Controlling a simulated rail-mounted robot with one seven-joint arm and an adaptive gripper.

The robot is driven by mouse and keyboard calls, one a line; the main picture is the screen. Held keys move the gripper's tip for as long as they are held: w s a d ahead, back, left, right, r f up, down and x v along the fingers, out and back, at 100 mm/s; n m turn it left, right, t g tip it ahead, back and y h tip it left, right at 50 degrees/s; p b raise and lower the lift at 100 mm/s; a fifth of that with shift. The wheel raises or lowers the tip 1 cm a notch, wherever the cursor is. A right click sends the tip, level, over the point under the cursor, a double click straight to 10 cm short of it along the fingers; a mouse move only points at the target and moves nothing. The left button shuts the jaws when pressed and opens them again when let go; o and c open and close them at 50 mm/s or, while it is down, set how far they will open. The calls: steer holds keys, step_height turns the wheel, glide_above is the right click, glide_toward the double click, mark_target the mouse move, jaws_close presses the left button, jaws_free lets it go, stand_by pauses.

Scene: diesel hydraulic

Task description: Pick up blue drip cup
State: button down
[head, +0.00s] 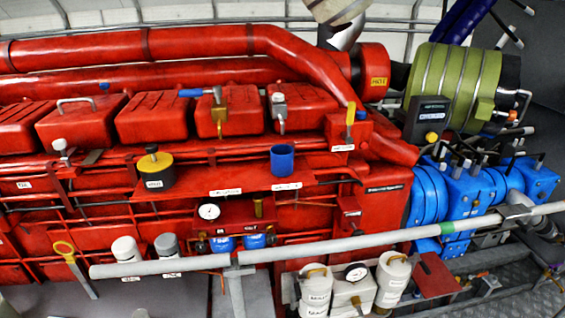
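The blue drip cup (282,161) stands upright on the red shelf (235,181) on the side of the engine, right of the middle of the shelf. Its open top faces up, and a white label is on the shelf edge just below it. Nothing touches its sides. My gripper is not in view.
A yellow and black canister (156,170) stands on the shelf's left part. A grey handrail (330,248) crosses in front, lower down.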

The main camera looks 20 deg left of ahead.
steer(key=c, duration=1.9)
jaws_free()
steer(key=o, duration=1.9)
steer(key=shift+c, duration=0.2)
